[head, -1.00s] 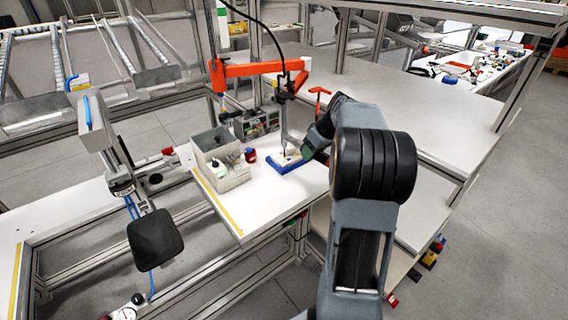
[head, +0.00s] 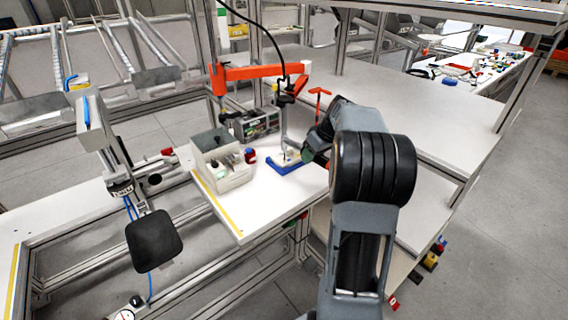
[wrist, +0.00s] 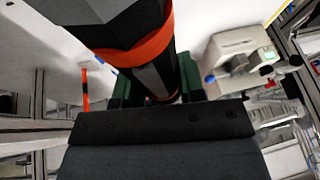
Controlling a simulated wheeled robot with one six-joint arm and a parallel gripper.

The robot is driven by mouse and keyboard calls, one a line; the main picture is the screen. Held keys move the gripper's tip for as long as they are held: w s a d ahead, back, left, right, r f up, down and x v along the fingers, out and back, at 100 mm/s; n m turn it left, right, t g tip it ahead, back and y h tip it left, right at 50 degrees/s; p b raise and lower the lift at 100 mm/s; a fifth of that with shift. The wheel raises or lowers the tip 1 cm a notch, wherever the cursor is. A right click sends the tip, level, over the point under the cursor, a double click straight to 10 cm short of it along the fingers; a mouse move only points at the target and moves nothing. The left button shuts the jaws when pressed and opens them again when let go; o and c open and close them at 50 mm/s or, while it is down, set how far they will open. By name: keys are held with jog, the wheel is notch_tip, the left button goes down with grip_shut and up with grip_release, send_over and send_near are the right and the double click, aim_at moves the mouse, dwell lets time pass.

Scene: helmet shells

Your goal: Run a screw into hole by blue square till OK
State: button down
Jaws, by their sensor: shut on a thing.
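My gripper (wrist: 155,92) is shut on a dark, round-bodied tool (wrist: 135,30) with an orange band, seen close in the wrist view between the green fingers. It looks like the screwdriver; its tip is hidden there. In the head view my gripper (head: 308,155) is at the right side of the blue fixture (head: 284,169) on the white bench. A pale part (head: 288,156) lies on the fixture. The hole, the blue square, any screw and an OK sign are too small or hidden to tell.
A grey bin (head: 222,175) with small items stands left of the fixture, with a red-and-dark object (head: 250,156) between them. A box-like device (head: 258,124) stands behind. An orange swing arm (head: 250,71) with a cable hangs above. The bench front (head: 265,205) is clear.

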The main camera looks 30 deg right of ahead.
jog(key=shift+s+f+b, duration=0.1)
jog(key=shift+f+b, duration=0.6)
jog(key=shift+f, duration=0.2)
dwell(1.9)
jog(key=shift+r, duration=0.1)
jog(key=shift+r+p, duration=2.2)
jog(key=shift+r, duration=0.8)
